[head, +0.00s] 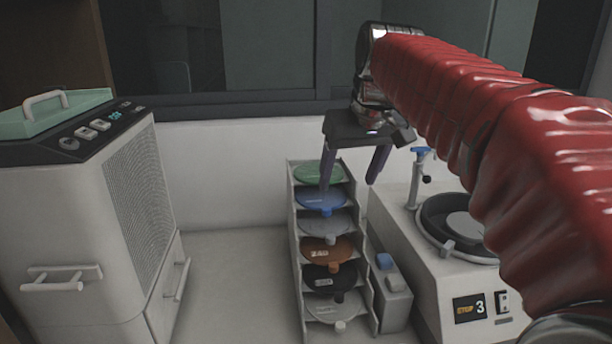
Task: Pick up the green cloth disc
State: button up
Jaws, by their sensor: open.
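The green cloth disc (312,174) lies in the top slot of a white tiered rack (296,254) in the middle of the head view. Its right part is partly hidden by my gripper. My gripper (349,186) hangs from the red-sleeved arm with its fingers pointing down. The fingers are spread apart and nothing shows between them. The left finger overlaps the green and blue discs in the picture; I cannot tell whether it touches either.
Below the green disc the rack holds a blue disc (321,199), a grey disc (324,222), an orange disc (326,250), a black disc (328,279) and another grey disc (334,307). A polishing machine (425,275) stands right, a large cabinet unit (75,225) left.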

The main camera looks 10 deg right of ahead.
aim_at(319, 175)
jog(key=w+d+r+n, duration=0.1)
jog(key=w+d, duration=0.1)
jog(key=w, duration=1.4)
jog(key=shift+w+d+r+n+g+y, duration=0.2)
jog(key=shift+d+r+n+g+y, duration=0.1)
jog(key=shift+d+r+g, duration=0.1)
jog(key=shift+f, duration=0.1)
jog(key=x, duration=0.8)
jog(key=shift+w+f, duration=0.15)
jog(key=shift+f, duration=0.05)
jog(key=shift+a, duration=0.1)
jog(key=shift+x, duration=2.6)
